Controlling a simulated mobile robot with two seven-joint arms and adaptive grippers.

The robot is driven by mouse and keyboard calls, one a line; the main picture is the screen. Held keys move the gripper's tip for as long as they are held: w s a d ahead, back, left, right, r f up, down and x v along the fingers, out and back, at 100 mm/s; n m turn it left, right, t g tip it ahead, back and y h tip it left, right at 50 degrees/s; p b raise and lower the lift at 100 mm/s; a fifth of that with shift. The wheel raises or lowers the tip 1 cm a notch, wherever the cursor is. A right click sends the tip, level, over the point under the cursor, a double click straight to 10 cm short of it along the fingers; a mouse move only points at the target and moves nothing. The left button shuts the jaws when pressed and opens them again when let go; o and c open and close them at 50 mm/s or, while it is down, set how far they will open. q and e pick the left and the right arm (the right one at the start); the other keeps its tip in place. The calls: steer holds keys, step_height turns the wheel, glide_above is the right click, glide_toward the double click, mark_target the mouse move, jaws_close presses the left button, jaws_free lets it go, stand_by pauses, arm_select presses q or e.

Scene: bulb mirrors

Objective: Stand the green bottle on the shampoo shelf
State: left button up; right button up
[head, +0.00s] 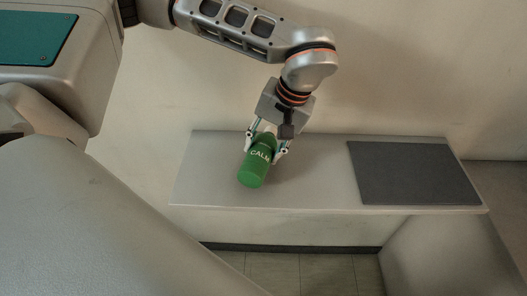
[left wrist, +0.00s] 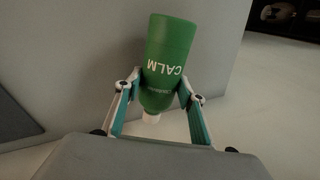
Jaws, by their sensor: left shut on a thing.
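The green bottle (head: 256,166), lettered CALM, is between the fingers of my left gripper (head: 265,147), which is shut on it. The bottle is over the left half of a pale grey ledge (head: 320,185), and its lower end points to the front left in the head view. I cannot tell whether it touches the ledge. In the left wrist view the bottle (left wrist: 170,50) shows between both fingers, with a white cap (left wrist: 151,118) toward the palm. No part of the scene is marked as the shampoo shelf. My right gripper is not in view.
A dark grey flat mat or panel (head: 412,173) lies on the right part of the ledge, with nothing on it. The ledge between bottle and mat is clear. A pale wall (head: 400,70) stands behind, and a tiled floor (head: 300,270) lies below the front edge.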

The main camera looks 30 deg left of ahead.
mark_target(264, 146)
arm_select(q)
step_height(264, 146, up, 18)
steer(key=p, duration=0.1)
